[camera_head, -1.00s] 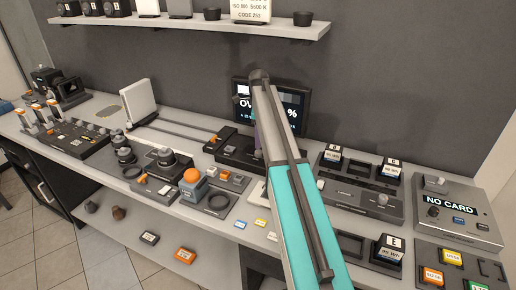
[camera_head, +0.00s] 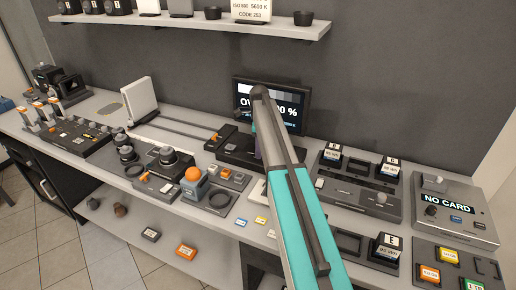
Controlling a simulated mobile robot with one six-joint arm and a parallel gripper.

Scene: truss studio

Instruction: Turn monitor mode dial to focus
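The monitor (camera_head: 293,98) stands at the back of the bench against the dark wall. Its screen shows white text with a percent sign, partly covered by my arm. A dark base or console (camera_head: 233,147) lies in front of the monitor, with an orange part at its left end. The mode dial cannot be made out and may be behind my arm. My arm reaches from the bottom of the picture up to the monitor. The gripper's fingers are hidden behind the arm, so whether they are open or shut does not show.
To the right are a battery charger (camera_head: 359,196) and a box reading NO CARD (camera_head: 457,212). A shelf (camera_head: 190,27) hangs above. A lower shelf (camera_head: 130,225) runs below the bench.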

